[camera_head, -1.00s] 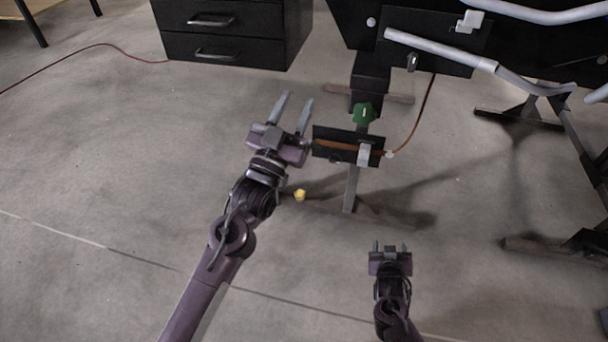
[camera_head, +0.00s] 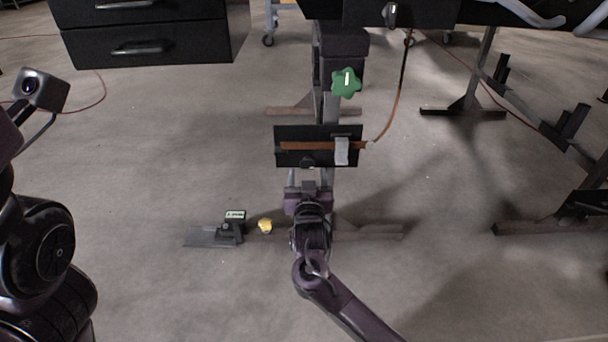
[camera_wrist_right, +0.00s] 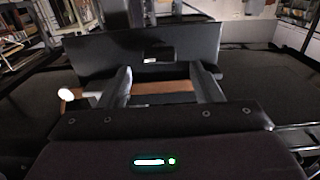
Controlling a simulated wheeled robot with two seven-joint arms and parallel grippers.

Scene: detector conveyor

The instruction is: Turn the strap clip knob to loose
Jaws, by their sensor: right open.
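A black panel (camera_head: 284,158) carries a brown strap (camera_head: 300,146) across it and a light grey clip (camera_head: 342,151) at its right. A small dark knob (camera_head: 307,162) sits at the panel's lower edge; a dark block with a white mark (camera_wrist_right: 157,55) on the panel in the wrist view appears to be the same knob. My right gripper (camera_head: 309,178) is open and empty, just in front of the panel below the knob. In the wrist view its spread fingers (camera_wrist_right: 160,76) point at the panel, with the strap (camera_wrist_right: 162,87) showing between them. My left gripper is out of view.
A green star knob (camera_head: 346,83) stands on the post behind the panel. A yellow knob (camera_head: 265,226) and a small labelled device (camera_head: 234,224) are low at the left. A black drawer cabinet (camera_head: 144,36) stands at the back left. Bare floor lies left of the panel.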

